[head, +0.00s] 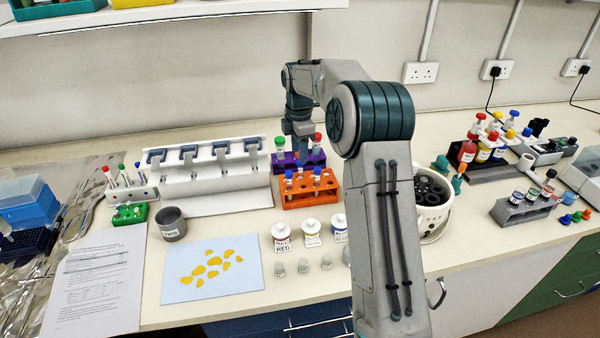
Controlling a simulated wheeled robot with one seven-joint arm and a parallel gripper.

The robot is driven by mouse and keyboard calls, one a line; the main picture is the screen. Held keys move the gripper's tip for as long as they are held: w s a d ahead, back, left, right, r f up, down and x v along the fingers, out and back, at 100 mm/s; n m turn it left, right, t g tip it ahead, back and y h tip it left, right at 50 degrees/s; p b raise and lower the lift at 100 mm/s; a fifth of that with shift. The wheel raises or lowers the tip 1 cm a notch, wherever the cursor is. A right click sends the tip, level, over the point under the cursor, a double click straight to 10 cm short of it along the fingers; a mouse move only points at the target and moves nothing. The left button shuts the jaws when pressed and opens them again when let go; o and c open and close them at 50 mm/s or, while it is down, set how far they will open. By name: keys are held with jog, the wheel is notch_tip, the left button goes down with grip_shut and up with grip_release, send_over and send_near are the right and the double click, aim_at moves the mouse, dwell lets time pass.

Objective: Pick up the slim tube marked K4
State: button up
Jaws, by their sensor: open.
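Slim capped tubes stand in an orange rack (307,200) near the middle of the bench and in a purple rack (287,163) just behind it. A green-capped tube (280,147) stands at the purple rack's left and a red-capped tube (318,140) at its right. My gripper (300,154) is open and points down over the racks. It partly hides the tubes behind it.
A white pipette stand (217,200) is left of the racks. White bottles, including one marked red (282,234), stand in front. A white tub (431,215) of dark round pieces is to the right, partly behind my arm. A blue sheet (190,289) lies front left.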

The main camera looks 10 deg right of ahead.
aim_at(300, 167)
jog(key=shift+s+d+f+p, duration=0.1)
jog(key=shift+f+p, duration=0.3)
jog(key=shift+f, duration=1.2)
jog(key=shift+s+f+p, duration=0.1)
jog(key=shift+f+p, duration=0.3)
jog(key=shift+f, duration=1.15)
jog(key=shift+w, duration=0.1)
grip_shut()
